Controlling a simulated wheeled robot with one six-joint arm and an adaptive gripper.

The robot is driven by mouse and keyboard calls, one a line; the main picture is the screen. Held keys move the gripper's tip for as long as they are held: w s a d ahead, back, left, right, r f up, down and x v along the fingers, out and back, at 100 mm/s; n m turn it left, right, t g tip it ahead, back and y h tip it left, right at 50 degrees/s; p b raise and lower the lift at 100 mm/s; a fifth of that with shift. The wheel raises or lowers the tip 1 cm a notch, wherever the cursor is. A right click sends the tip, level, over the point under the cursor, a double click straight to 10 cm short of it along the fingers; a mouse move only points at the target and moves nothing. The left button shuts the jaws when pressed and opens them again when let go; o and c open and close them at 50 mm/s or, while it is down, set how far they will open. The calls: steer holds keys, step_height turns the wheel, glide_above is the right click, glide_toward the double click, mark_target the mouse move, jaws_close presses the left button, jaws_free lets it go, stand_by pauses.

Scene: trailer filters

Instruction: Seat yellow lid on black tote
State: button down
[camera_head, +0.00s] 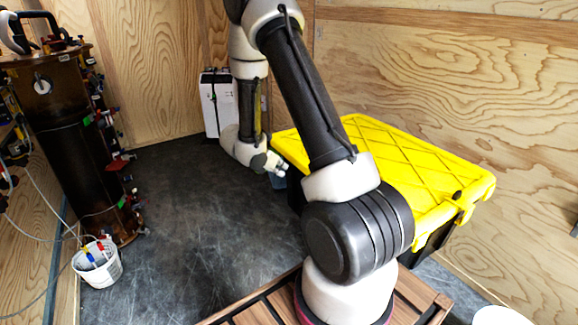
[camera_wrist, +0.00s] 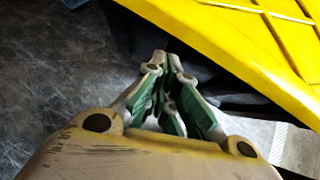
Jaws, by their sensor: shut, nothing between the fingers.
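The yellow lid (camera_head: 420,165) lies over the top of the black tote (camera_head: 434,242) by the right wall. My arm hides the lid's near left part and much of the tote. I cannot tell whether the lid is fully seated all round. My gripper (camera_head: 279,169) is at the lid's left side, close to its edge, with nothing held. In the wrist view my gripper (camera_wrist: 166,62) has its fingertips together, below and left of the lid's yellow edge (camera_wrist: 265,50). Dark shadow beneath the lid makes contact with the tote hard to tell.
A brown cylindrical filter unit (camera_head: 65,150) with hoses and valves stands at the left. A white bucket (camera_head: 97,266) with coloured items sits beside it. A white box (camera_head: 217,103) stands at the back wall. The dark floor (camera_head: 200,220) between is clear.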

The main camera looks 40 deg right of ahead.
steer(key=shift+w+d+f, duration=0.1)
steer(key=shift+w+d, duration=0.05)
steer(key=shift+d, duration=0.65)
steer(key=shift+w+d+f, duration=0.15)
steer(key=shift+d, duration=0.65)
steer(key=shift+w+d+f, duration=0.1)
steer(key=shift+w+d, duration=0.05)
steer(key=shift+d, duration=0.65)
steer(key=shift+w+d, duration=0.15)
steer(key=shift+d, duration=0.85)
steer(key=shift+a, duration=0.1)
